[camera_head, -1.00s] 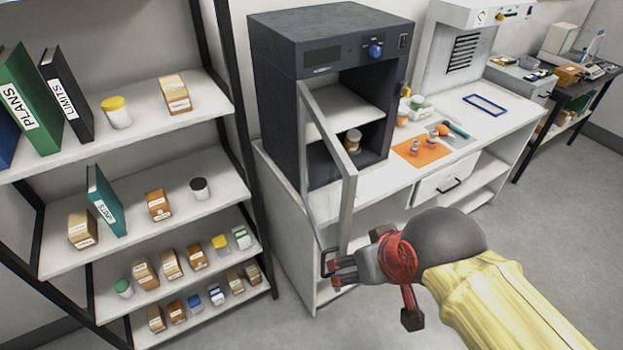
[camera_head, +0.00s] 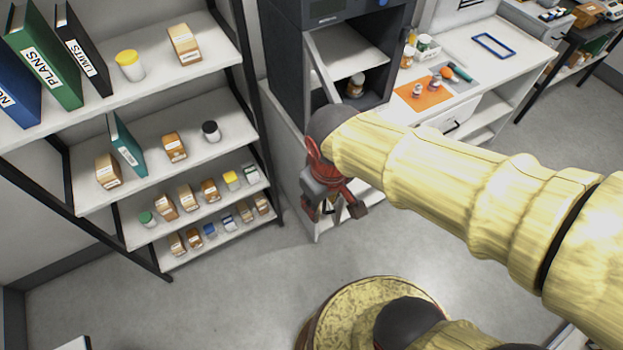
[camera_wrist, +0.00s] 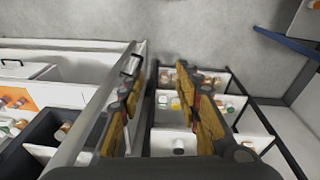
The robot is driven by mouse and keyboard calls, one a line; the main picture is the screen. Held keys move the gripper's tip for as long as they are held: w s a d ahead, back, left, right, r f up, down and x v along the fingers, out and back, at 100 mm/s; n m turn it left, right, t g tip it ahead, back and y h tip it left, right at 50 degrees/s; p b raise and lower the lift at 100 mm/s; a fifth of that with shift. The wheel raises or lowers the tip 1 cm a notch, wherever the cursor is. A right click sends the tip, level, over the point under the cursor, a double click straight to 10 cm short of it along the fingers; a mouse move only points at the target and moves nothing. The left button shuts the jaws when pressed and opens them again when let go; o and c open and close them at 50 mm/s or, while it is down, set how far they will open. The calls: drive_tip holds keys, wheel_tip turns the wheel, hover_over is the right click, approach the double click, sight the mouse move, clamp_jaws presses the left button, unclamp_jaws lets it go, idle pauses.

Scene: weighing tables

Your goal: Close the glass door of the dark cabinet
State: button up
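The dark cabinet (camera_head: 287,55) stands on the white bench with its front opening uncovered. Its glass door stands open, swung out toward me; the upper frame (camera_head: 319,68) shows in the head view, the rest is mostly behind my arm. My gripper (camera_head: 335,208) points down at the outer end of the door. In the wrist view my gripper (camera_wrist: 161,78) has its two fingers spread with nothing between them. The door frame (camera_wrist: 96,108) runs just left of the left finger, and the door handle (camera_wrist: 131,65) is by that fingertip. I cannot tell whether they touch.
A brown jar (camera_head: 355,85) stands inside the cabinet. A shelf rack (camera_head: 200,75) with binders, jars and boxes stands at the left. The bench (camera_head: 480,75) holds an orange mat (camera_head: 423,95) with small items. The floor (camera_head: 230,285) in front is clear.

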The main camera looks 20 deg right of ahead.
drive_tip(key=w+a+n+p, duration=0.1)
drive_tip(key=a+n+p, duration=0.1)
drive_tip(key=n, duration=0.1)
drive_tip(key=w+a+f+n+g+h+p, duration=0.1)
drive_tip(key=n+p, duration=0.2)
drive_tip(key=w+a+f+n+g+h+p, duration=0.1)
drive_tip(key=a+n+p, duration=0.1)
drive_tip(key=n+p, duration=0.1)
drive_tip(key=shift+w+a+f, duration=0.1)
drive_tip(key=shift+w+a, duration=0.2)
drive_tip(key=c, duration=0.6)
drive_tip(key=w+n, duration=0.1)
drive_tip(key=w+f+n, duration=0.1)
drive_tip(key=n, duration=0.1)
drive_tip(key=w+n, duration=0.2)
drive_tip(key=shift+a+f+t+h, duration=0.3)
drive_tip(key=shift+a+f+h, duration=0.05)
drive_tip(key=shift+a+h, duration=0.05)
clamp_jaws()
drive_tip(key=w+d+f+n, duration=0.1)
drive_tip(key=d+f+n, duration=0.1)
drive_tip(key=d+f, duration=0.4)
drive_tip(key=shift+a+x, duration=0.25)
drive_tip(key=shift+x, duration=1.5)
drive_tip(key=shift+w+p, duration=0.2)
drive_tip(key=shift+p, duration=0.1)
